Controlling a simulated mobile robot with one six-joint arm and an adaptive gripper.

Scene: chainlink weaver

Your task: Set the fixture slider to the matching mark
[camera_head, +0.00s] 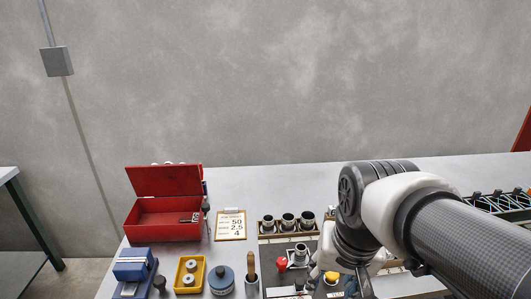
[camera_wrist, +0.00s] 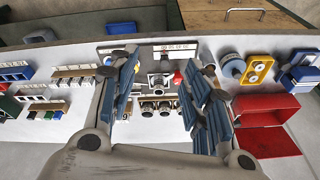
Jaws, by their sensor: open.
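The fixture shows between my fingers in the wrist view, with a white scale strip (camera_wrist: 165,50) bearing small red numbers too blurred to read surely. A metal cylindrical part (camera_wrist: 160,80) sits beside the strip. I cannot make out the slider or which mark it stands at. A card (camera_head: 231,225) in the head view reads 50, 2.5 and 4. My gripper (camera_wrist: 160,64) is open and empty, its blue-padded fingers wide apart on either side of the fixture. A red knob (camera_head: 281,263) and a yellow knob (camera_head: 331,277) show there.
A rack of three metal cylinders (camera_head: 287,223) stands behind the fixture. To the left are an open red toolbox (camera_head: 165,219), a yellow tray (camera_head: 190,274), a blue round can (camera_head: 221,279) and a blue box (camera_head: 133,264). A dark rack (camera_head: 500,205) stands far right.

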